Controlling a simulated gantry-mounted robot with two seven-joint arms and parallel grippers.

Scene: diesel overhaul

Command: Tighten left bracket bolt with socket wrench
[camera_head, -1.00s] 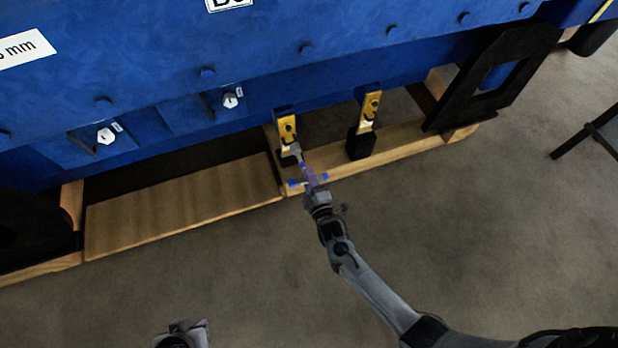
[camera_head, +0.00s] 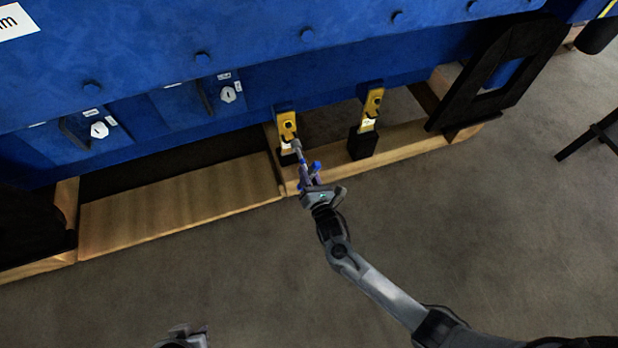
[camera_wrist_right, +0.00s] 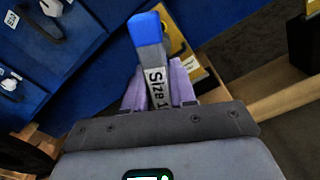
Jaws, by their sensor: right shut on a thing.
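The left bracket (camera_head: 287,126) is yellow and hangs from the blue engine side above a black block. The right bracket (camera_head: 373,103) is a similar yellow piece. My right gripper (camera_head: 308,180) is shut on the socket wrench (camera_head: 297,148), whose grey end reaches up to the lower part of the left bracket. Contact with the bolt there is too small to tell. In the right wrist view the wrench (camera_wrist_right: 153,62) has a blue end and a "Size 1" label between my purple fingers (camera_wrist_right: 157,90). My left gripper (camera_head: 185,338) is partly visible at the bottom edge, its fingers unclear.
The blue engine body (camera_head: 200,60) fills the back, with latched panels (camera_head: 98,130) at the left. A wooden frame (camera_head: 190,193) runs below it. A black support (camera_head: 500,75) stands at the right. The grey floor in front is clear.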

